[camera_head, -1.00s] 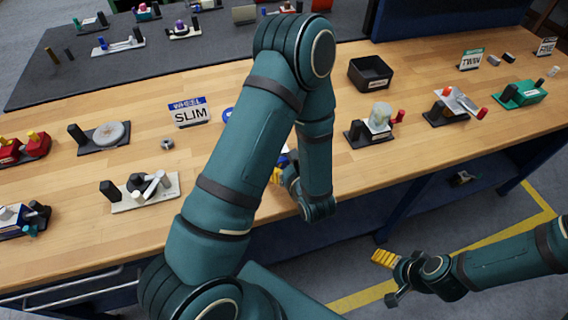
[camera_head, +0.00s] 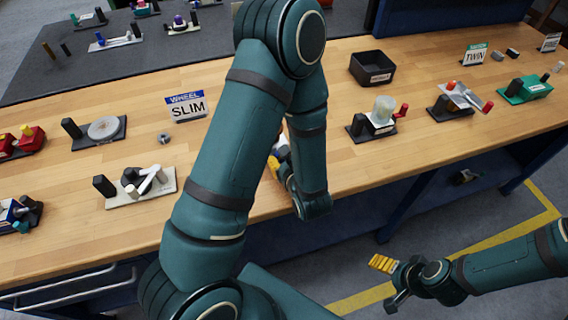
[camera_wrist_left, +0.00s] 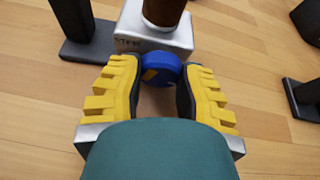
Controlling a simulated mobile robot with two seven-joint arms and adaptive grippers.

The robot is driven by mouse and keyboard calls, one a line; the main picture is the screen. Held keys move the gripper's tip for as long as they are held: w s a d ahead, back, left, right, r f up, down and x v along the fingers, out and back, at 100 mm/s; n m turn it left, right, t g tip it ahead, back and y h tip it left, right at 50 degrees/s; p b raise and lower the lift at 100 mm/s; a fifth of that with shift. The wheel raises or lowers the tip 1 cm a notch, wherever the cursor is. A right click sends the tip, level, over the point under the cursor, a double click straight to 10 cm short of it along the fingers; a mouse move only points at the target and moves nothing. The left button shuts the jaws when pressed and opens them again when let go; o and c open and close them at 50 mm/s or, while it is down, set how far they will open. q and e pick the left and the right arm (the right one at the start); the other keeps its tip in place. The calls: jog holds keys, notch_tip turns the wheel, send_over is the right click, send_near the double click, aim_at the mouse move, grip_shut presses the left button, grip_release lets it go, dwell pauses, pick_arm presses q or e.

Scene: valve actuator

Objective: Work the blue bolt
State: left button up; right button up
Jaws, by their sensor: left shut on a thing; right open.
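In the left wrist view the blue bolt (camera_wrist_left: 162,68) is a round blue piece at the near side of a pale grey block (camera_wrist_left: 150,36). A brown cylinder (camera_wrist_left: 164,10) stands on that block. My left gripper (camera_wrist_left: 160,84) has its yellow fingers on both sides of the bolt and is shut on it. In the head view my left arm hides the bolt, and only a bit of the left gripper's yellow (camera_head: 273,165) shows. My right gripper (camera_head: 384,266) is open and empty, low in front of the bench, away from the bolt.
On the wooden bench (camera_head: 70,235), a lever device (camera_head: 145,190) and a WHEEL SLIM sign (camera_head: 187,107) stand left of my arm. A black tray (camera_head: 372,68) and a device with a clear jar (camera_head: 384,110) stand right. Bare wood lies between them.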

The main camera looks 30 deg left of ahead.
pick_arm(q)
jog(key=shift+s+f+n+t+b, duration=0.1)
jog(key=shift+f+n+t+b, duration=0.25)
jog(key=shift+b, duration=0.45)
jog(key=shift+r+n+h+b, duration=0.25)
jog(key=shift+n+h+b, duration=0.05)
jog(key=shift+n+h, duration=0.1)
pick_arm(e)
jog(key=f, duration=0.1)
jog(key=s+f, duration=0.1)
jog(key=f, duration=0.1)
jog(key=shift+a, duration=0.1)
pick_arm(q)
jog(key=o, duration=1.3)
jog(key=shift+o, duration=0.2)
pick_arm(e)
jog(key=shift+r, duration=0.1)
